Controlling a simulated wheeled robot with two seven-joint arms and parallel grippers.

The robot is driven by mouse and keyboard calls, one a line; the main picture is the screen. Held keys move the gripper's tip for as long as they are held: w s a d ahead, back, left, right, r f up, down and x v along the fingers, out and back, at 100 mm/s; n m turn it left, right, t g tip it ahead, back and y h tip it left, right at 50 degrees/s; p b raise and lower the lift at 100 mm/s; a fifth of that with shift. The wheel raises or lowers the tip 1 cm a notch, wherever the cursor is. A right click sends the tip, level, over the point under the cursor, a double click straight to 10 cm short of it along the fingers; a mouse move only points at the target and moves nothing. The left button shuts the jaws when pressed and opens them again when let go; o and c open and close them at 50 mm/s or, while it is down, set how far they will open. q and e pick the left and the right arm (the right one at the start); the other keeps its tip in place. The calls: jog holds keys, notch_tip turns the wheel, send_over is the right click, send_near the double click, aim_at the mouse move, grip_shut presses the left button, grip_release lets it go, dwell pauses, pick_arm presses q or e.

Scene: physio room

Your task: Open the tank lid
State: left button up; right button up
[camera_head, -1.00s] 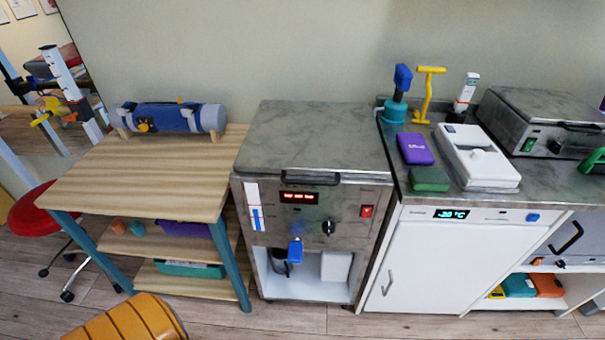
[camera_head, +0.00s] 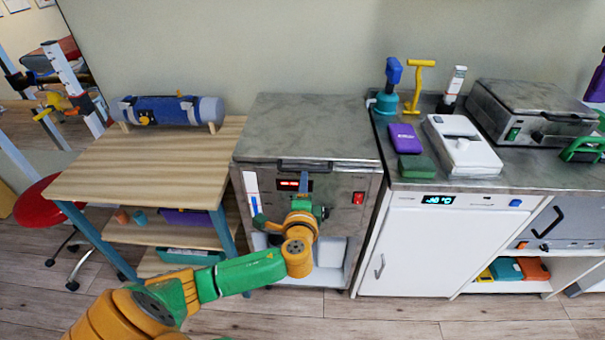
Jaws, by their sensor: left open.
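The tank (camera_head: 335,190) is a metal cabinet with a flat, mottled grey lid (camera_head: 310,122) on top. The lid lies closed and level. A dark bar handle (camera_head: 345,166) runs along its front edge. My left gripper (camera_head: 303,183) is open in front of the tank's control panel, just below the handle. I see no grip on the handle. The gripper and wrist hide part of the panel, its knob and the blue tap below. The red display and red switch (camera_head: 358,198) still show. My right gripper is not in view.
A wooden table (camera_head: 150,165) with a blue roll stands left of the tank. To the right, a counter holds a white device (camera_head: 462,146), small boxes and a metal unit (camera_head: 530,112). The space above the lid is clear.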

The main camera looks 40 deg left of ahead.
pick_arm(q)
jog(key=x, duration=0.7)
jog(key=shift+f, duration=0.2)
grip_shut()
jog(key=shift+f, duration=0.15)
dwell(0.9)
